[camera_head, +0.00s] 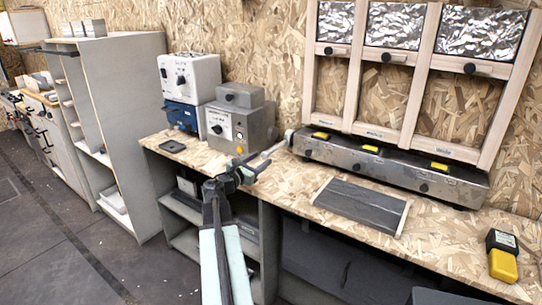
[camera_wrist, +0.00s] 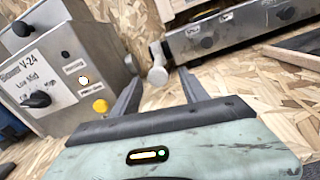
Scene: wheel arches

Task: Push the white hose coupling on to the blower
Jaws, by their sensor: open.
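The blower (camera_head: 238,125) is a grey metal box with a black knob and a yellow button, standing on the bench against the wall. In the wrist view the blower (camera_wrist: 62,75), labelled V-24, fills the left side. The white hose coupling (camera_wrist: 157,74) shows in the wrist view beyond and between my fingers, right of the blower and apart from it. It appears to be by the left end of the long steel unit. In the head view my gripper (camera_head: 256,165) is over the bench's front edge, right of the blower.
The long steel unit (camera_head: 440,187) with yellow tabs stands under a wooden frame (camera_head: 416,75). A white box (camera_head: 188,75) on a blue base stands left of the blower. A dark panel (camera_head: 362,200) and a yellow-black device (camera_head: 502,262) lie to the right.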

